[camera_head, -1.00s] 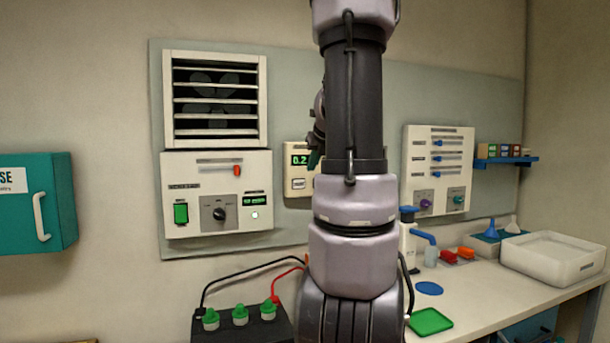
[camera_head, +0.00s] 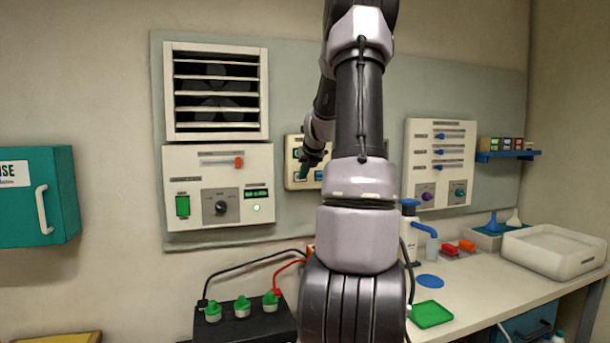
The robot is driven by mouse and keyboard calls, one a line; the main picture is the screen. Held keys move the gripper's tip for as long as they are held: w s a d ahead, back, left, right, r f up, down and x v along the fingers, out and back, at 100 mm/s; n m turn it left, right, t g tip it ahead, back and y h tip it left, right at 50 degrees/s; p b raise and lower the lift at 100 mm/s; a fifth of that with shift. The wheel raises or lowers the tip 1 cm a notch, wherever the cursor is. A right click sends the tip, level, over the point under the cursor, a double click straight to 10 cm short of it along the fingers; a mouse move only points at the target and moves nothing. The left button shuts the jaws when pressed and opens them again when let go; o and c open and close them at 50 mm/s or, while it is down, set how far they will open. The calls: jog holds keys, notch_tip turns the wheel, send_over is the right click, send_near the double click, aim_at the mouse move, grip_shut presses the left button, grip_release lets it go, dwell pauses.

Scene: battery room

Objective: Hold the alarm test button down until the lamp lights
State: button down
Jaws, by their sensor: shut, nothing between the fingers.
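A small cream wall box (camera_head: 289,178) is partly hidden behind my arm. Its display is mostly covered, and a blue part (camera_head: 319,175) shows at its right side. The white button at that spot is hidden behind the gripper. No lit lamp can be made out on the visible part of the box.
A fan control panel (camera_head: 218,218) with a green switch and knob is left of the box, below a vent (camera_head: 217,92). A slider panel (camera_head: 440,150) is to the right. A battery (camera_head: 245,326) with cables and a bench (camera_head: 480,290) stand below.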

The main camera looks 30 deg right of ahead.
jog(key=shift+w, duration=0.1)
jog(key=shift+w+d+r, duration=0.2)
jog(key=shift+w, duration=0.45)
jog(key=shift+w+a+r, duration=0.1)
jog(key=shift+w+a, duration=0.05)
dwell(0.9)
